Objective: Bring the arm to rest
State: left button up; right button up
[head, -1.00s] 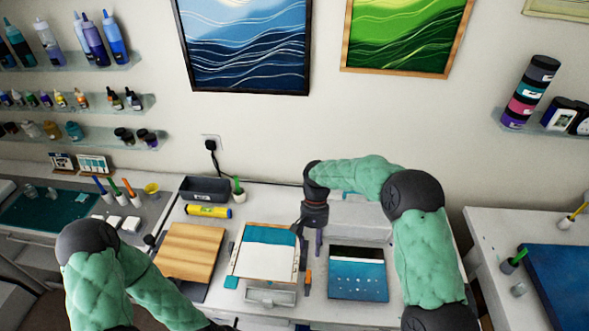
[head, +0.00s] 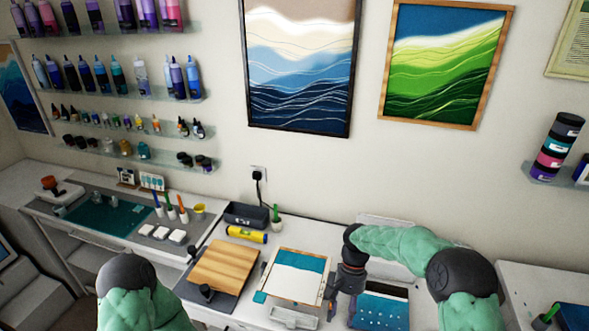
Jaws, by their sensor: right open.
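My right arm comes in from the right and reaches over the middle of the table. Its dark gripper (head: 331,298) points down beside the right edge of a framed panel (head: 293,283), white with a teal band. The gripper is open, and I see nothing held in it. I cannot tell whether its fingers touch the frame. A blue panel with pale dots (head: 378,312) lies right of the gripper, partly hidden by my right arm. My left arm's green link shows at the lower left; its gripper is out of view.
A wooden board (head: 223,264) lies left of the framed panel. Behind are a yellow tube (head: 247,235), a dark tray (head: 246,215) and a green pot plant (head: 276,217). Shelves of bottles (head: 120,85) hang on the left wall. A side table with a teal mat (head: 110,215) stands left.

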jog(key=s+a+f+y+b, duration=0.1)
jog(key=s+f+b, duration=0.15)
jog(key=f, duration=0.45)
jog(key=s+a+f+t+b, duration=0.1)
jog(key=s+f+b, duration=0.15)
jog(key=f, duration=0.55)
jog(key=s+a+f+y+b, duration=0.1)
jog(key=s+a+f+b, duration=0.15)
jog(key=f, duration=0.45)
pick_arm(q)
notch_tip(320, 180, down, 18)
jog(key=b, duration=1)
jog(key=shift+s+b, duration=0.25)
jog(key=shift+b, duration=0.05)
pick_arm(e)
jog(key=s+f+t, duration=0.3)
jog(key=s+f, duration=1)
jog(key=f, duration=0.3)
jog(key=shift+s+a+n+t+y, duration=0.15)
jog(key=shift+s+n+t+y, duration=0.15)
jog(key=shift+s+y, duration=0.1)
